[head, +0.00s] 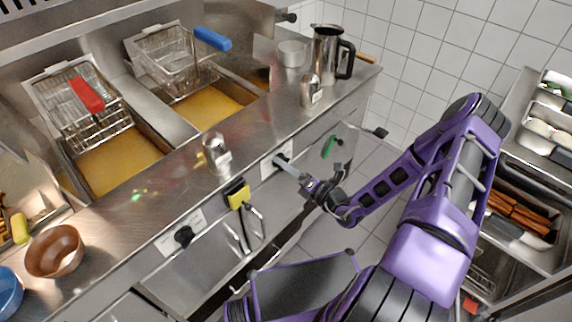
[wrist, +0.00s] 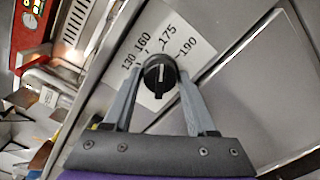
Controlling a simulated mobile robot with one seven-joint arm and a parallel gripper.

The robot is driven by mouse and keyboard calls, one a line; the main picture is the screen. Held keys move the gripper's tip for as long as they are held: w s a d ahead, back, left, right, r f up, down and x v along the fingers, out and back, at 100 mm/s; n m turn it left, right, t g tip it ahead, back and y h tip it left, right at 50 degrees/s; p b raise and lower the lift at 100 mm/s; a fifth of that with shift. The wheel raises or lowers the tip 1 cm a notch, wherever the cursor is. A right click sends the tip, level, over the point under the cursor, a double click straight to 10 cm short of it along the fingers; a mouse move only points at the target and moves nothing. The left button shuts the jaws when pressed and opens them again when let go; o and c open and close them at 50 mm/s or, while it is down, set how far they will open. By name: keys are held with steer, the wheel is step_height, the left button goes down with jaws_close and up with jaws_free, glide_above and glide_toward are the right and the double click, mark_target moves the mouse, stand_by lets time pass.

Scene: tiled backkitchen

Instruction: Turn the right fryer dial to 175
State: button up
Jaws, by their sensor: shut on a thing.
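The right fryer dial (head: 281,158) is a black knob on a white label plate on the fryer front. In the wrist view the dial (wrist: 158,88) sits between the two grey fingers of my gripper (wrist: 160,72), which are shut on it from both sides. The printed numbers 130, 160, 175 and 190 show around its far side. A pale line on the knob points roughly up the picture, towards the 160 and 175 marks; the exact setting is hard to tell. My gripper (head: 291,168) also reaches the dial in the head view.
The left fryer dial (head: 183,236) is on the same front, with a yellow-and-black item (head: 237,194) between the dials. Fryer baskets (head: 78,105), a shaker (head: 216,153) and a steel jug (head: 326,50) stand above.

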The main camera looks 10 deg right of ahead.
stand_by(0.4)
steer(key=o, duration=1.4)
steer(key=shift+c, duration=0.2)
steer(key=v, duration=1.7)
steer(key=shift+s, duration=0.25)
steer(key=shift+d, duration=0.1)
